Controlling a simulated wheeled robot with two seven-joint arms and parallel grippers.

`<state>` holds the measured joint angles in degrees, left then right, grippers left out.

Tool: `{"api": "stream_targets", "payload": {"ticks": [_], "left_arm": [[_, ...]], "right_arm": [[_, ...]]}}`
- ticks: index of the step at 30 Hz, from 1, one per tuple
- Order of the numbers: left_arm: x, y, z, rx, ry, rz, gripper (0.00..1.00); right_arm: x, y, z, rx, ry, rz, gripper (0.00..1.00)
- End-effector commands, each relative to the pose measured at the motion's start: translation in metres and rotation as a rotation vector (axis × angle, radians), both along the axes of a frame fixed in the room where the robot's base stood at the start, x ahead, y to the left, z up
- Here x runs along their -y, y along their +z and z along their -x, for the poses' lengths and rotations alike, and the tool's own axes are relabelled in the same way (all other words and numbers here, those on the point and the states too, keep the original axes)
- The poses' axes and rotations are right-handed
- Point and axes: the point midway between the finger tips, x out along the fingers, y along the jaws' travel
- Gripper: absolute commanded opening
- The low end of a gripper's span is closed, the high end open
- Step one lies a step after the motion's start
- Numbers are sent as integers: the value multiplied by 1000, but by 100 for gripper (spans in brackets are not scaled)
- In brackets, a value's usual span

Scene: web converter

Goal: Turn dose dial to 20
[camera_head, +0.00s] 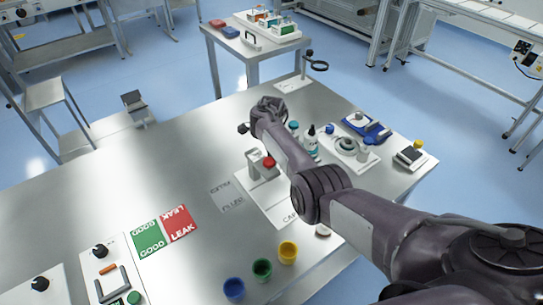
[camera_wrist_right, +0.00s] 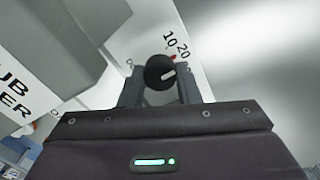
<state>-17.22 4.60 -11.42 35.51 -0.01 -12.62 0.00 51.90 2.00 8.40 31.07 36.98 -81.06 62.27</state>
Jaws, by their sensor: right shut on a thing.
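The dose dial is a round black knob (camera_wrist_right: 160,72) with a white pointer mark, on a pale panel in the right wrist view. My right gripper (camera_wrist_right: 159,80) is shut on the knob, one finger on each side. My left gripper is not in view.
A white device with a red knob (camera_head: 269,162) stands close to my right forearm. Bottles, a blue tray (camera_head: 368,130) and small parts lie to its right. Blue, green and yellow cups (camera_head: 288,252) stand in front. The left-middle tabletop is bare beyond the GOOD/LEAK cards (camera_head: 148,238).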

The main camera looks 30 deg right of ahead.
Motion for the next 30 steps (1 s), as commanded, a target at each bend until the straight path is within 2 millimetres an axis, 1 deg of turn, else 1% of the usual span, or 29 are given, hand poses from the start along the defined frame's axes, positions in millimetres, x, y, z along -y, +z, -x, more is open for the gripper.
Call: {"api": "stream_targets", "payload": {"ticks": [15, 16, 21, 30], "left_arm": [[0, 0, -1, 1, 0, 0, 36], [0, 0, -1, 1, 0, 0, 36], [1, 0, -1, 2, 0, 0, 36], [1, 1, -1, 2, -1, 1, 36]], "right_arm": [[1, 2, -1, 5, -24, 1, 7], [1, 2, -1, 5, -24, 1, 31], [0, 1, -1, 3, -24, 1, 52], [0, 3, -1, 2, -23, 2, 52]]}}
